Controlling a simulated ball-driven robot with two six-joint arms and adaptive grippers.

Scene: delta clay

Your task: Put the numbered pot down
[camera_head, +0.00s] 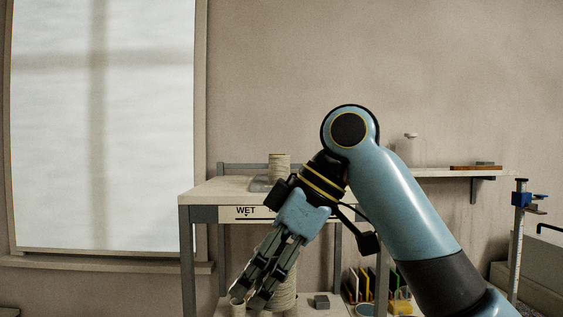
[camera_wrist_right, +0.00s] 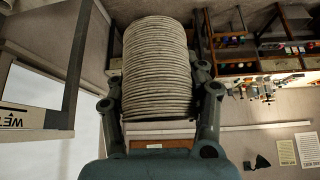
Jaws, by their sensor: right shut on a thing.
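A pale pot with fine horizontal ribs (camera_wrist_right: 157,68) fills the middle of the right wrist view. My right gripper (camera_wrist_right: 160,100) is shut on it, with a finger against each side. In the head view the same gripper (camera_head: 252,298) points down and left in front of the shelving rack, and a ribbed pale surface (camera_head: 286,293) shows beside and behind its fingers. No number is readable on the pot. The pot's base is cut off or hidden, so I cannot tell whether it touches anything. My left gripper is out of view.
A rack with a "WET" label (camera_head: 246,211) stands behind my right arm. A ribbed pot (camera_head: 279,166) stands on its top board (camera_head: 222,190), which is bare at the left. A small grey block (camera_head: 321,301) and colored upright pieces sit lower down. A wall shelf (camera_head: 452,173) is at right.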

